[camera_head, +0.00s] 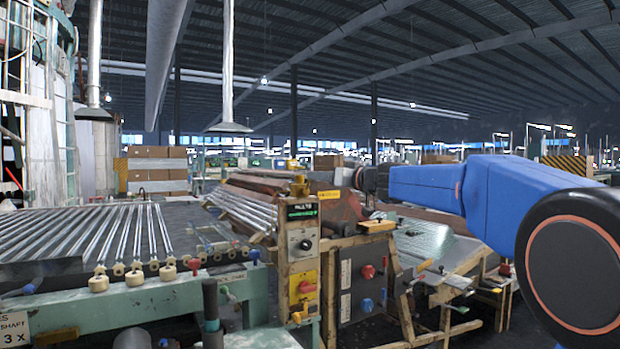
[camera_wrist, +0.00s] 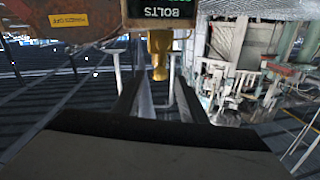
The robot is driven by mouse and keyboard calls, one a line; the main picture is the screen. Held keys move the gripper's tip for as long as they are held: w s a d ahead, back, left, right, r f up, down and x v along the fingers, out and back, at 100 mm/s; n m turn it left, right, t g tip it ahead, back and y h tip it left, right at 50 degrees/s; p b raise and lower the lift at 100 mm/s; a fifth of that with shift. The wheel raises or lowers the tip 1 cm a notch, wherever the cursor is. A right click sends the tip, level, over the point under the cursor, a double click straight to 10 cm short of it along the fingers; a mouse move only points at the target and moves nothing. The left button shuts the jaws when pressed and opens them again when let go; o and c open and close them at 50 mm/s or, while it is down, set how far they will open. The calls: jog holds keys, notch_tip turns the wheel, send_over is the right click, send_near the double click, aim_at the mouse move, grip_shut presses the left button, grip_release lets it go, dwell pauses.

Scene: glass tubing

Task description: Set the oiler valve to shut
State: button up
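A brass fitting (camera_head: 300,186), which looks like the oiler valve, stands on top of a yellowed control post (camera_head: 302,250). It also shows upside down in the wrist view (camera_wrist: 159,52), hanging below the inverted dark "BOLTS" display (camera_wrist: 160,10). Its lever setting is too small to tell. My gripper (camera_wrist: 145,62) has its two thin fingers apart, with nothing held between them. The fitting appears ahead, between and beyond the fingertips. In the head view my gripper's dark end (camera_head: 360,178) is right of the fitting, with a gap between them.
Left is a green-framed bench (camera_head: 150,301) with glass tubes (camera_head: 110,235) and small red and blue handles. Right of the post are a grey panel (camera_head: 362,284) with red and blue knobs and a sloped glass-covered table (camera_head: 425,238).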

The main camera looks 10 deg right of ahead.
jog(key=shift+x, duration=2.95)
grip_shut()
